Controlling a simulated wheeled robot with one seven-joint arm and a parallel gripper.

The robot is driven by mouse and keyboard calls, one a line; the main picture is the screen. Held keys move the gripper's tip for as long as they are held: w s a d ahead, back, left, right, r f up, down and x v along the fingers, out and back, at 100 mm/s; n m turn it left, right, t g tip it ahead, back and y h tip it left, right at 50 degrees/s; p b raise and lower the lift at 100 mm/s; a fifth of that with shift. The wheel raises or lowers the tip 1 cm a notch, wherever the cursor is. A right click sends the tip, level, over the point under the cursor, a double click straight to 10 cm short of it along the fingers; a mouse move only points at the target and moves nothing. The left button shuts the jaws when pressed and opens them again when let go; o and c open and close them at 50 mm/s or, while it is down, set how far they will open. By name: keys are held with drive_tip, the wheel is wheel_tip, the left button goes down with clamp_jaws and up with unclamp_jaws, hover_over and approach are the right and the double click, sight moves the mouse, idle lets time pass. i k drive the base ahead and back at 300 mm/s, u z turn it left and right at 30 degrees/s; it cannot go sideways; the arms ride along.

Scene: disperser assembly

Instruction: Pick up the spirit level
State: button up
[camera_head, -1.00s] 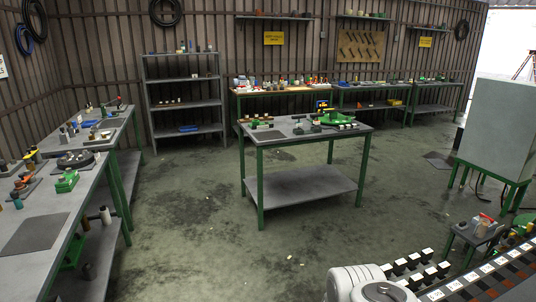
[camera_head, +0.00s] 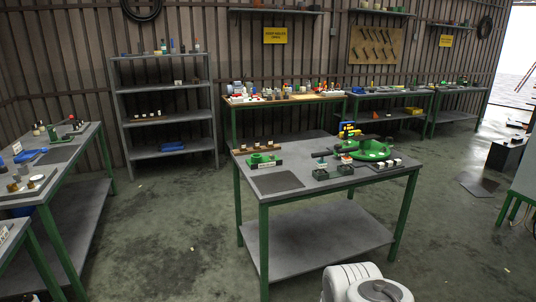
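I cannot make out a spirit level for certain at this size. A small yellow and blue object (camera_head: 349,130) stands at the back edge of the green-legged table (camera_head: 278,182) in the middle of the room. A green round assembly (camera_head: 372,152) sits just in front of it. Another yellow item (camera_head: 413,111) lies on the lower shelf of a bench at the back right. My gripper is out of view; only a white and grey part of my own body shows at the bottom right.
The middle table also bears a green part (camera_head: 262,160), dark small bins (camera_head: 335,171) and white blocks. A grey shelf rack (camera_head: 165,124) and a wooden-topped bench (camera_head: 285,100) stand behind. A workbench (camera_head: 77,165) runs along the left. The floor before the middle table is clear.

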sight(353, 133)
drive_tip(key=i, duration=1.2)
drive_tip(key=z, duration=1.6)
drive_tip(key=i, duration=1.5)
drive_tip(key=u, duration=1.1)
